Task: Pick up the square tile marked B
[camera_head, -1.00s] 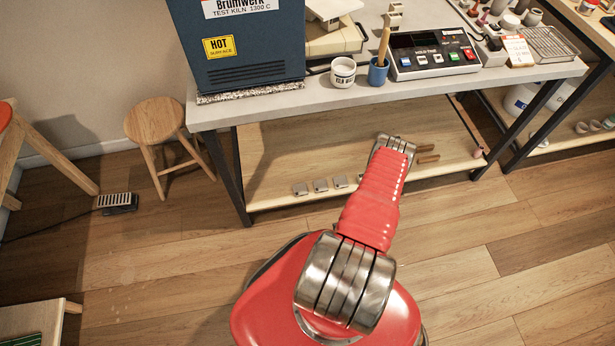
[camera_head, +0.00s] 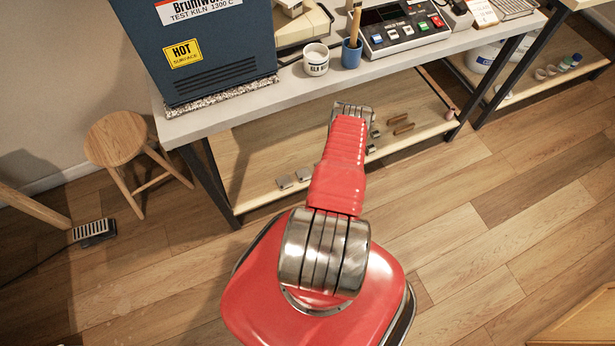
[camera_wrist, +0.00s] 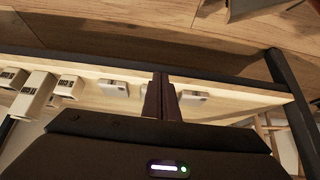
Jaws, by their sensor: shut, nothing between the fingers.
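Two small grey square tiles (camera_head: 284,182) (camera_head: 304,174) lie on the lower shelf left of my arm in the head view. Two pale tiles also show in the wrist view, one (camera_wrist: 113,87) left of my fingers and one (camera_wrist: 194,96) just right of them. No letter is readable, so I cannot tell which is B. My gripper (camera_wrist: 162,77) is shut and empty, its dark fingers together over the shelf edge between these two tiles. Whether they touch anything is unclear. In the head view my arm hides the fingers and part of the tile row.
The lower shelf (camera_head: 255,165) sits under the grey worktop (camera_head: 235,115), between dark legs. Several pale marked blocks (camera_wrist: 70,87) stand left in the wrist view. Brown blocks (camera_head: 404,128) lie right of my arm.

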